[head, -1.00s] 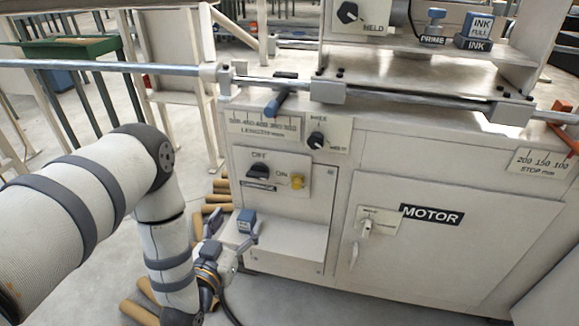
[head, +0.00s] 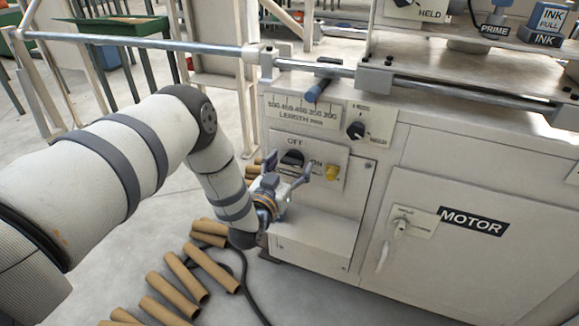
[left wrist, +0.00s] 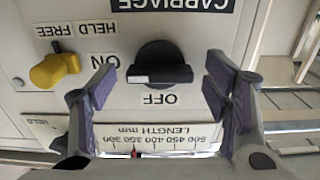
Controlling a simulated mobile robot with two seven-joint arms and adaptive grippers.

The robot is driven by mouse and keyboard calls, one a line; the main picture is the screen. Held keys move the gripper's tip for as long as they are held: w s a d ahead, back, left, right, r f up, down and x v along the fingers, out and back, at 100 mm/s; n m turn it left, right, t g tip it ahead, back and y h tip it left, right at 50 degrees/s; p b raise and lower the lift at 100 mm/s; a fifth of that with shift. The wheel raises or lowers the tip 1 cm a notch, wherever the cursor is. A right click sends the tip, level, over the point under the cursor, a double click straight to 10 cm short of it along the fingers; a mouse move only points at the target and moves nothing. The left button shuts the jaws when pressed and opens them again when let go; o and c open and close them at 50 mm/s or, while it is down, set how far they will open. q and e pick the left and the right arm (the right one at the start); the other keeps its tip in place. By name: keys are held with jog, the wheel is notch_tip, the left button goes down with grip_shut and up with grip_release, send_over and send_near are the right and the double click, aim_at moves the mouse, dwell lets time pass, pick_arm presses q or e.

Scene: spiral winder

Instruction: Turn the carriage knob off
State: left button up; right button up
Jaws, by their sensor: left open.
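The black carriage knob (head: 292,157) is on the front panel of the machine, partly behind my left gripper in the head view. In the left wrist view the knob (left wrist: 158,66) appears upside down, between the CARRIAGE label and OFF, with ON to its left. Its black bar lies level in that view, with a small pale mark at the end toward ON. My left gripper (head: 281,174) is open in front of the panel. In the wrist view its purple-padded fingers (left wrist: 162,78) stand either side of the knob, with gaps on both sides. My right gripper is not in view.
A yellow knob (head: 332,172) sits just right of the carriage knob. Above are the length scale (head: 301,112), a blue-handled rod (head: 318,88) and another black knob (head: 356,130). A ledge (head: 315,236) juts out below. Cardboard tubes (head: 186,278) lie on the floor.

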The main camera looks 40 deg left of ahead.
pick_arm(q)
jog(key=c, duration=1.2)
jog(key=shift+o, duration=0.2)
jog(key=n, duration=0.8)
jog(key=shift+f, duration=0.1)
jog(key=n, duration=0.5)
jog(key=shift+n+b, duration=0.3)
jog(key=shift+n, duration=0.1)
jog(key=shift+n+b, duration=0.5)
jog(key=shift+n, duration=1.4)
